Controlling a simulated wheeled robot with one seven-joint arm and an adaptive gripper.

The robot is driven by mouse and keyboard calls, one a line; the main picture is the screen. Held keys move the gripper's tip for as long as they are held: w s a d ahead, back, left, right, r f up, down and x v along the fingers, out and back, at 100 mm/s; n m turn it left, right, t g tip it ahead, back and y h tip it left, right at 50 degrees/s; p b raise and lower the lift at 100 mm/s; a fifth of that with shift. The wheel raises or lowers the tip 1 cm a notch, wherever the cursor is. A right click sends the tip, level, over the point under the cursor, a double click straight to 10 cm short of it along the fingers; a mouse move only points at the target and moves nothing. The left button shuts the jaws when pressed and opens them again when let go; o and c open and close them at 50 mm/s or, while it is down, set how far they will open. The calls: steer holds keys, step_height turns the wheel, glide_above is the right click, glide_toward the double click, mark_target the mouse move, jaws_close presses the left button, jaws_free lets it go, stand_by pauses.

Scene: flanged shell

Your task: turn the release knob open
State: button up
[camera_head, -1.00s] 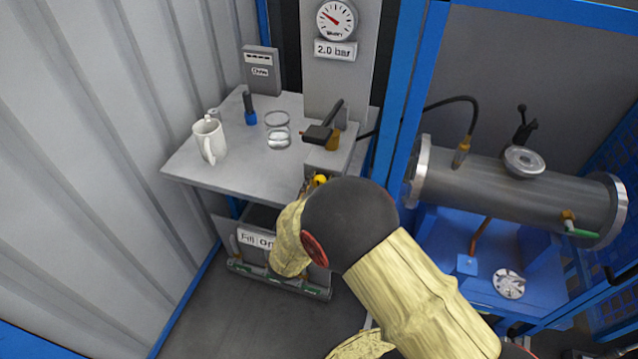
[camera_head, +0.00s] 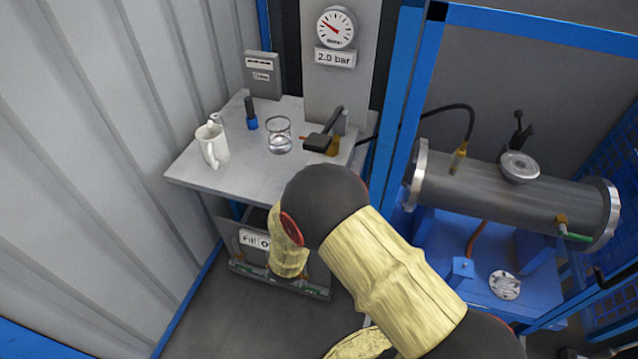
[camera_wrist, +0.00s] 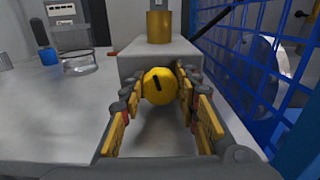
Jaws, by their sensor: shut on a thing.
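The release knob (camera_wrist: 158,86) is a round yellow knob with a dark slot mark on its face, seen in the wrist view on the front of a grey block (camera_wrist: 135,60). The slot mark is tilted. My gripper (camera_wrist: 160,92) has its fingers on both sides of the knob and is shut on it. In the head view my arm covers the knob and the gripper. The pressure gauge (camera_head: 337,27) stands above a "2.0 bar" label (camera_head: 334,58) at the back.
A black-handled lever (camera_head: 323,138) sits over the block. A metal shell (camera_head: 500,190) lies at right. Blue mesh (camera_wrist: 245,65) stands close right of the gripper.

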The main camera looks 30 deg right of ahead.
steer(key=n+p, duration=0.5)
steer(key=shift+w+a+r+n, duration=0.1)
steer(key=shift+r+n, duration=0.05)
steer(key=shift+n, duration=0.15)
steer(key=shift+a+f+n+p, duration=0.1)
steer(key=shift+f+n+p, duration=0.1)
steer(key=shift+n+p, duration=2)
steer(key=o, duration=1.2)
steer(key=shift+c, duration=0.2)
steer(key=shift+f, duration=0.1)
